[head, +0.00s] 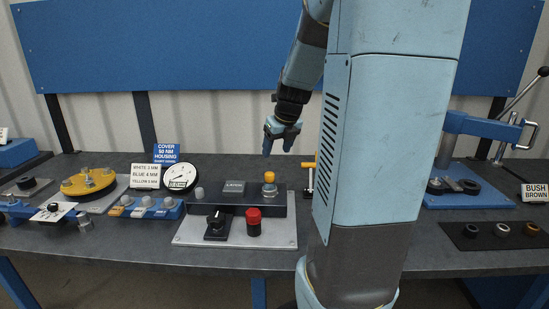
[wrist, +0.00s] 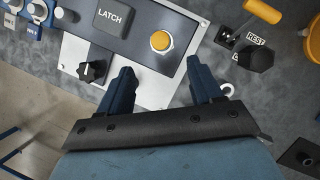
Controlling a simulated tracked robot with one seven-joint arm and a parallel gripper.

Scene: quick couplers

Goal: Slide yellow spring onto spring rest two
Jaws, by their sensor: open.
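My gripper (head: 278,151) is open and empty in the head view, above the bench and behind the LATCH panel. In the wrist view its two fingers (wrist: 160,77) are spread, with nothing between them. I cannot identify the yellow spring for certain. A yellow-topped round piece (head: 269,178) stands at the right end of the dark LATCH housing; it also shows in the wrist view (wrist: 161,40), beyond the fingertips. Small blue blocks with pale posts (head: 145,205) stand left of the panel, one with a yellow part (head: 126,200). I cannot read which is spring rest two.
The LATCH panel's light base plate (head: 190,238) carries a black knob (head: 216,224) and a red knob (head: 254,221). A dial gauge (head: 180,178) and signs stand left. A yellow-handled lever (head: 309,170) stands right of the panel. A blue vise (head: 465,130) stands far right.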

